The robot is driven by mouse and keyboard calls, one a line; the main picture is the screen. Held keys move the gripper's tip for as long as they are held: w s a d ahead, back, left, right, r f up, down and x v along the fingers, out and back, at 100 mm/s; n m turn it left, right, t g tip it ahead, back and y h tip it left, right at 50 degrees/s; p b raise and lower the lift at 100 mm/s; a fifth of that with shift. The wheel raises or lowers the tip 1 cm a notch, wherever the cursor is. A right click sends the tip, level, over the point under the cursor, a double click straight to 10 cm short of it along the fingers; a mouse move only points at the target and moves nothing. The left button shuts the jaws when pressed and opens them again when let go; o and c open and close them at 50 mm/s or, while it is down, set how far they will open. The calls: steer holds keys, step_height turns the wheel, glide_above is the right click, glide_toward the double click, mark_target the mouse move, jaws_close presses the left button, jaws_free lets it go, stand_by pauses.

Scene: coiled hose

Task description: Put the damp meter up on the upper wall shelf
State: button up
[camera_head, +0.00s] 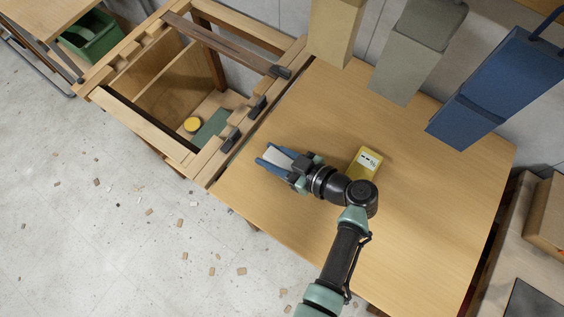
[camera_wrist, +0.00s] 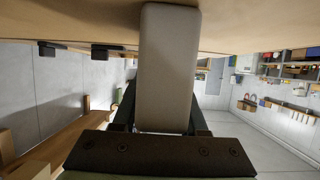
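A small yellow box with a white face and dark marks, which looks like the damp meter (camera_head: 363,164), lies on the wooden table just right of my wrist. It is not in my gripper. My gripper (camera_head: 272,162) is above the left part of the table, its blue fingers pointing left. A pale grey block (camera_head: 281,158) sits between the fingers. In the wrist view this block (camera_wrist: 166,70) is long and smooth, and it fills the gap between the fingers (camera_wrist: 163,118). I cannot make out the upper wall shelf.
Beige (camera_head: 335,28), grey (camera_head: 408,62) and blue (camera_head: 500,85) blocky objects stand or hang along the table's back. An open wooden bench frame (camera_head: 150,85) adjoins on the left. The table's (camera_head: 415,240) front right is clear. A green bin (camera_head: 92,38) is far left.

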jaws_close()
steer(key=shift+r, duration=0.1)
